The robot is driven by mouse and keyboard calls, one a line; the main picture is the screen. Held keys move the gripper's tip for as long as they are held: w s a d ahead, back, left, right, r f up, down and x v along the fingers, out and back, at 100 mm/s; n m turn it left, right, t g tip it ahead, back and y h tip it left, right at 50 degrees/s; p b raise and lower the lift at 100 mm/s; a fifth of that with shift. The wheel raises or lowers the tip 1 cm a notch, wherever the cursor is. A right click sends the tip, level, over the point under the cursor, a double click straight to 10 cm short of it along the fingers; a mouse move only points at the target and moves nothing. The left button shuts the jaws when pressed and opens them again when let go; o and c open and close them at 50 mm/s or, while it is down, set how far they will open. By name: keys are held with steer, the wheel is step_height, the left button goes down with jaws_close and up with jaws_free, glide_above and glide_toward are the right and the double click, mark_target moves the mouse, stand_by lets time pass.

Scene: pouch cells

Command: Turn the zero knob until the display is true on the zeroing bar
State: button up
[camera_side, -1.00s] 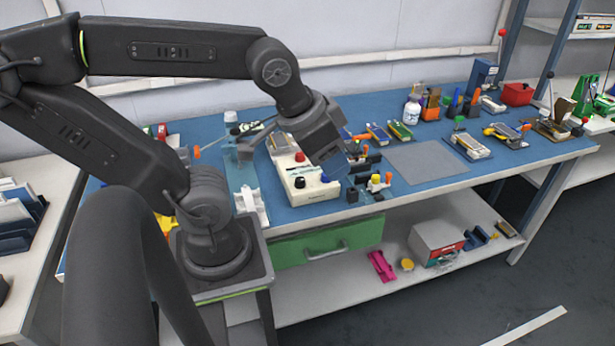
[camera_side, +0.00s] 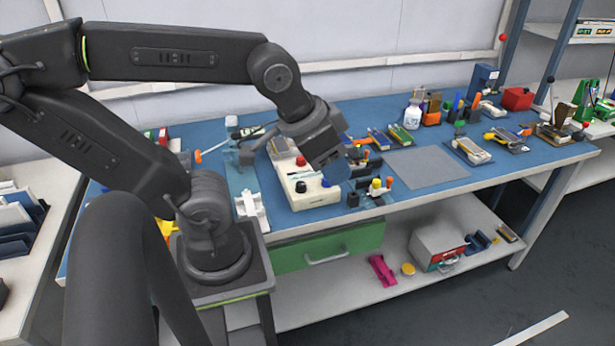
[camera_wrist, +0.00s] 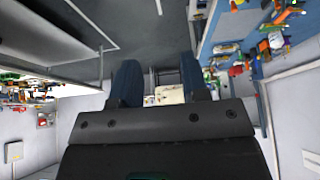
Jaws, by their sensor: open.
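A cream-white instrument box (camera_side: 312,195) stands on the blue bench mat in the side view. On its top are a black knob (camera_side: 301,187), a red knob (camera_side: 300,160) and a blue knob (camera_side: 325,182). I cannot tell which is the zero knob. No display reading is legible and I cannot pick out the zeroing bar. My gripper (camera_side: 335,172) hangs over the right part of the box, pointing down, and hides some of it. In the wrist view my gripper (camera_wrist: 158,74) shows two dark-blue fingers apart, with nothing held between them.
Small orange, yellow and black items (camera_side: 376,187) stand close right of the box. A bare grey mat (camera_side: 425,168) lies farther right. A white stand (camera_side: 251,205) is at the left. A white bottle (camera_side: 412,114) and several coloured holders stand at the back.

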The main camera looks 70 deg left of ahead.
stand_by(0.3)
steer(key=shift+o, duration=1.4)
steer(key=shift+w+a+n, duration=0.25)
steer(key=shift+n, duration=0.05)
steer(key=w+a+n, duration=0.1)
steer(key=a+n, duration=0.1)
steer(key=w+a+n+g, duration=0.1)
steer(key=w+n, duration=0.1)
steer(key=w+a+f+n, duration=0.1)
steer(key=w+a+n, duration=0.1)
steer(key=shift+w+a+g+y, duration=0.2)
steer(key=shift+a+g+y, duration=0.15)
steer(key=shift+g+y, duration=0.05)
steer(key=w+a+f+n+g, duration=0.2)
steer(key=a+f+n, duration=0.3)
steer(key=a+n, duration=0.4)
steer(key=w+a+f+n+g, duration=0.25)
steer(key=a+f+n, duration=0.25)
steer(key=a+n, duration=0.5)
steer(key=f, duration=0.4)
steer(key=a+f+m, duration=0.1)
steer(key=f, duration=0.4)
steer(key=f+m, duration=0.1)
steer(key=f, duration=0.3)
steer(key=shift+w+a+f+t+h, duration=0.15)
steer(key=shift+a+f+t+h, duration=0.15)
steer(key=shift+f+t+h, duration=0.1)
steer(key=c, duration=0.9)
